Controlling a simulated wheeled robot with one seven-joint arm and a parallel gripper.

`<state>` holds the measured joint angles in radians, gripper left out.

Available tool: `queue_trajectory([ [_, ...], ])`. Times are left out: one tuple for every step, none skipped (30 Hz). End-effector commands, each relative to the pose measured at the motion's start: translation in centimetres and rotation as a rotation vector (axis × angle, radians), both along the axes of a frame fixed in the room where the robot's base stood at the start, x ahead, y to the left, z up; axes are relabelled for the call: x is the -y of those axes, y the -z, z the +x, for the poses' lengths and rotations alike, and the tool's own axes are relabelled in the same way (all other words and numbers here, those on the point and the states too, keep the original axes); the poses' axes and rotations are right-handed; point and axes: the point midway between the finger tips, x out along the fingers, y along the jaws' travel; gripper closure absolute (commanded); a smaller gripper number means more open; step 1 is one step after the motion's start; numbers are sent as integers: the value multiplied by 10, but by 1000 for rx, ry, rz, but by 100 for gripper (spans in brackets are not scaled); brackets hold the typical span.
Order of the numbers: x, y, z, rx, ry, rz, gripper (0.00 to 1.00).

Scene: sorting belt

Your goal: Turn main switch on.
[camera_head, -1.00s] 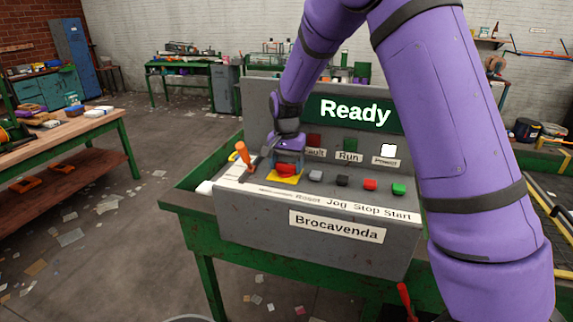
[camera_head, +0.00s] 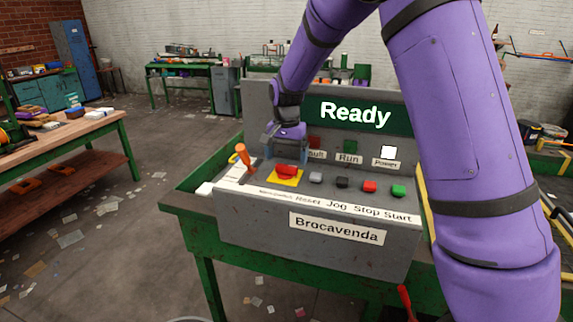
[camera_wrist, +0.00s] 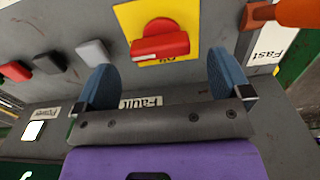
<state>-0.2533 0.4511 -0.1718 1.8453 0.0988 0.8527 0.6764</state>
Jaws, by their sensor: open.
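The main switch, a red rotary knob (camera_head: 287,171) on a yellow plate (camera_head: 299,180), is on the sloped top of a grey control box labelled Brocavenda (camera_head: 240,222). In the wrist view the knob (camera_wrist: 160,40) shows its grip bar lying nearly level across the picture. My gripper (camera_head: 284,150) is open and empty, with its blue fingers behind and above the knob. In the wrist view the gripper (camera_wrist: 161,66) has one finger on each side of the knob's line, apart from it. The screen (camera_head: 354,114) reads Ready, and the Power lamp (camera_head: 388,152) is lit white.
An orange-handled lever (camera_head: 244,157) stands left of the switch. Grey, black, red and green buttons (camera_head: 398,190) line the panel to the right. Fault and Run lamps (camera_head: 350,145) are dark. The box stands on a green bench (camera_head: 185,207).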

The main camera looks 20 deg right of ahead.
Motion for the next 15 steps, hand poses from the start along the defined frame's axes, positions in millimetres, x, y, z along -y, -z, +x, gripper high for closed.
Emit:
queue_trajectory([
  [0,-12,0,3,0,0,4],
  [0,-17,1,4,0,1,4],
  [0,-25,1,4,0,1,4],
  [0,-31,1,4,0,1,4],
  [0,-36,0,3,0,0,4],
  [0,-42,0,3,1,0,4],
  [0,-47,0,3,1,1,4],
  [0,-51,0,2,1,1,4],
  [0,-56,1,3,1,1,4],
  [0,-59,1,2,2,1,4],
  [0,-62,0,2,2,1,4],
  [0,-65,0,1,2,1,4],
  [0,-67,0,1,2,1,4],
  [0,-68,0,1,2,1,4],
  [0,-70,0,1,2,1,4],
])
